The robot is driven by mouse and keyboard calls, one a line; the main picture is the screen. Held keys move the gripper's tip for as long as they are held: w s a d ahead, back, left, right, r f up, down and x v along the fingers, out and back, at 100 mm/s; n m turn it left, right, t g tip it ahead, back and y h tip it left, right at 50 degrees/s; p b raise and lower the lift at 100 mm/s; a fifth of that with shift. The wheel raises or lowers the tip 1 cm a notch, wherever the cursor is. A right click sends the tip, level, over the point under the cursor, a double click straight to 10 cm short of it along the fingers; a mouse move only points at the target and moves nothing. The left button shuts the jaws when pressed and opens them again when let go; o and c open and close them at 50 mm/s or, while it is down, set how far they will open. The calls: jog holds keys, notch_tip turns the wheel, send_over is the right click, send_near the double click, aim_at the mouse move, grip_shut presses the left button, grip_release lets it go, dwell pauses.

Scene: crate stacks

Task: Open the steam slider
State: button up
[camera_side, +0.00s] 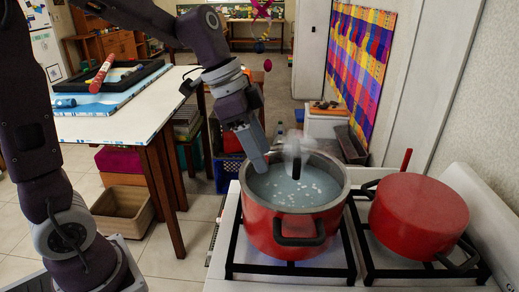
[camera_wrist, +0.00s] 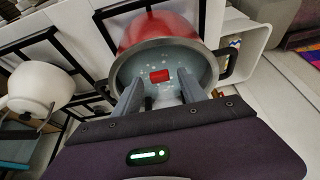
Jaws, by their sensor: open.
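A red pot (camera_side: 285,230) stands on the stove, with pale water and white bits showing inside its grey rim. A black upright knob (camera_side: 297,168) shows at the middle of its top, with whitish steam around it. In the wrist view, a small red block (camera_wrist: 159,76), seemingly the steam slider, shows over the pot's middle. The side view does not show this block clearly. My gripper (camera_side: 262,166) is over the pot's left side, pointing down. In the wrist view, its fingers (camera_wrist: 160,92) are apart with nothing gripped, and the red block appears beyond the gap between them.
A second red pot (camera_side: 418,212) stands on the right burner, close to the wall. A white pot (camera_wrist: 38,84) shows at the left in the wrist view. A table (camera_side: 120,115) with a black tray stands behind at the left. Black burner grates surround the pots.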

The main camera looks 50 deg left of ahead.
jog(key=shift+f, duration=0.1)
jog(key=shift+c, duration=0.2)
grip_shut()
jog(key=shift+d, duration=0.1)
dwell(1.1)
